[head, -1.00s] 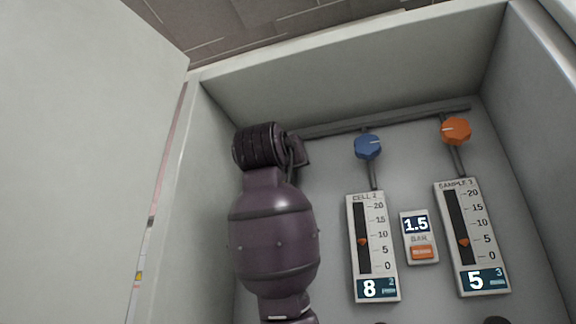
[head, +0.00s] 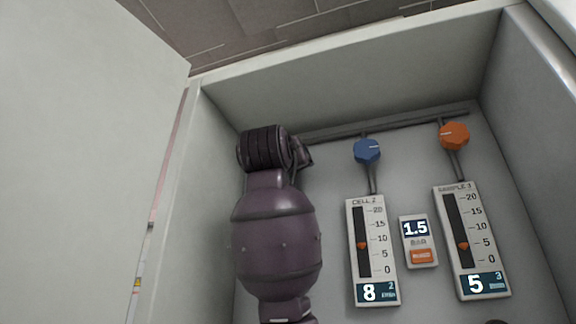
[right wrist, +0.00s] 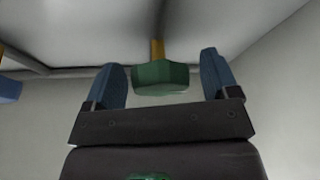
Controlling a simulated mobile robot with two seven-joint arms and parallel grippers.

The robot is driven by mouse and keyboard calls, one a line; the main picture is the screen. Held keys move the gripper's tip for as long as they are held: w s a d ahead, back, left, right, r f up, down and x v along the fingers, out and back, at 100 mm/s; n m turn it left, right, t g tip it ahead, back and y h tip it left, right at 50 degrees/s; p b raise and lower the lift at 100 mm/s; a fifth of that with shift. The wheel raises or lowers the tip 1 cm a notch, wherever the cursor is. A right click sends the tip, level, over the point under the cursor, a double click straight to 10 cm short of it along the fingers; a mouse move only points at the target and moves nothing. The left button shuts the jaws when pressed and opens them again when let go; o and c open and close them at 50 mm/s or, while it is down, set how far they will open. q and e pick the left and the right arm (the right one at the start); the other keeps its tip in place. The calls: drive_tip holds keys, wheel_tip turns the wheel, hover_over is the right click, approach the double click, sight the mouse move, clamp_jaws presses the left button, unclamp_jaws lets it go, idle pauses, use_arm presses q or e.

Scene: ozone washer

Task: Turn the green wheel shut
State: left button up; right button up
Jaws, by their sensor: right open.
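The green wheel (right wrist: 160,76) shows in the right wrist view, a faceted knob on a short yellow stem. My right gripper (right wrist: 161,62) is open, with one blue finger to the left of the wheel and one to the right. A gap shows on each side, so neither finger appears to touch it. My left gripper is in neither view.
Below the knobs are the CELL 2 gauge (head: 385,250) and SAMPLE 3 gauge (head: 483,240). The cabinet door (head: 80,150) is at left.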

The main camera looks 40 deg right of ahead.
drive_tip(key=b+v, duration=0.2)
drive_tip(key=v, duration=0.9)
drive_tip(key=shift+b, duration=0.4)
drive_tip(key=shift+r, duration=0.1)
